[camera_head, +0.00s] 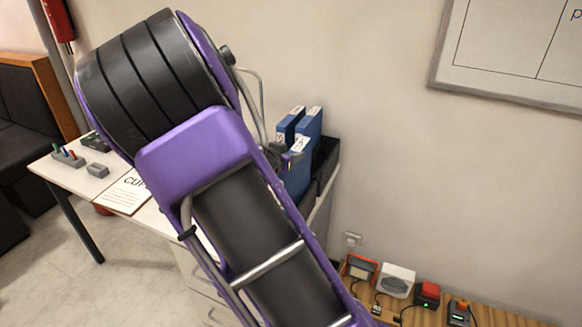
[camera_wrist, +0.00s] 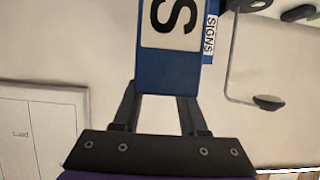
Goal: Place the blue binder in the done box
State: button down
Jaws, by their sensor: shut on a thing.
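In the wrist view my gripper (camera_wrist: 162,97) is shut on a blue binder (camera_wrist: 168,75) with a large "S" on a white label. Its two fingers sit on either side of the binder's near end. A second label reading "SIGNS" (camera_wrist: 211,34) shows just beside it. In the head view several blue binders (camera_head: 308,124) stand close together at the far end of the white table, next to a black box (camera_head: 327,160). My gripper is mostly hidden there by my arm. I cannot tell whether the held binder is clear of the others, nor read "done" on any box.
A wooden bench (camera_head: 405,316) with small devices is at lower right. The wall stands close behind the binders.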

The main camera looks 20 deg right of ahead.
jog(key=shift+f, duration=1.45)
jog(key=shift+b, duration=0.3)
jog(key=shift+f, duration=0.2)
jog(key=shift+c, duration=2.2)
grip_release()
jog(key=shift+r, duration=0.1)
jog(key=p+v, duration=0.3)
jog(key=v, duration=0.9)
jog(key=shift+r, duration=0.1)
